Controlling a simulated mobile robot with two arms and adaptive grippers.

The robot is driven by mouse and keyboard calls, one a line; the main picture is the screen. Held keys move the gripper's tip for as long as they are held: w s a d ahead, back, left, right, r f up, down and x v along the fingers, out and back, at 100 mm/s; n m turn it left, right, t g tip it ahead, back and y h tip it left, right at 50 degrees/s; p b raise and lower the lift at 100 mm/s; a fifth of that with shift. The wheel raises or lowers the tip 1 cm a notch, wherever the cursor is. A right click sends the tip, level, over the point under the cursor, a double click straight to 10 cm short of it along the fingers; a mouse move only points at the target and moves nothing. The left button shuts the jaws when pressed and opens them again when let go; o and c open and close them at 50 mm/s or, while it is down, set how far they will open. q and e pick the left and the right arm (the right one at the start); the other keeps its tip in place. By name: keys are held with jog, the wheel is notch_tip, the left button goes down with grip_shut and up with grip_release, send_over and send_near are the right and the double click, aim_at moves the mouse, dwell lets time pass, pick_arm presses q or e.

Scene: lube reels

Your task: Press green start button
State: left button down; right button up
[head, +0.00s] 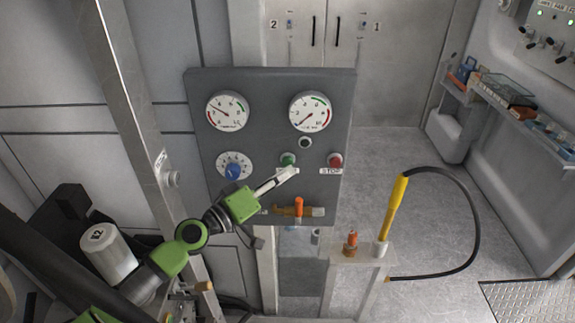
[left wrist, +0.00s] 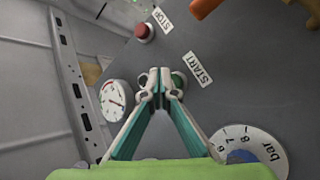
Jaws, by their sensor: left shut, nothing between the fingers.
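The green start button (head: 288,159) sits on the grey control panel (head: 265,95), left of the red stop button (head: 335,160). My left gripper (head: 293,171) is shut and empty, its tips just below the green button in the head view. In the left wrist view the shut fingertips (left wrist: 160,82) partly cover the green button (left wrist: 179,79), which shows just right of them beside the START label (left wrist: 197,70). I cannot tell whether the tips touch it. The red stop button (left wrist: 144,32) is farther up. My right gripper is not in view.
The panel also carries two round gauges (head: 227,111), a blue knob (head: 233,171) and an orange-handled valve (head: 298,207). A yellow-handled hose (head: 396,205) stands on a post at the right. A metal post (head: 130,95) rises left of the panel.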

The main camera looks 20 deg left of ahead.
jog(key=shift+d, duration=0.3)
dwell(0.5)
pick_arm(q)
jog(key=shift+w, duration=0.1)
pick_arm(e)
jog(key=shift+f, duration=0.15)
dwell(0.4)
pick_arm(q)
jog(key=shift+w+a, duration=0.15)
jog(key=shift+w, duration=0.15)
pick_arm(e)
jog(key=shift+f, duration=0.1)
pick_arm(q)
jog(key=shift+w+a+b, duration=0.15)
jog(key=shift+w+b, duration=0.3)
jog(key=shift+b, duration=0.1)
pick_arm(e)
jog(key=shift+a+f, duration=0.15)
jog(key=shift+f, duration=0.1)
pick_arm(q)
jog(key=shift+s, duration=0.1)
dwell(0.4)
jog(key=shift+s+d, duration=0.25)
jog(key=shift+s, duration=0.55)
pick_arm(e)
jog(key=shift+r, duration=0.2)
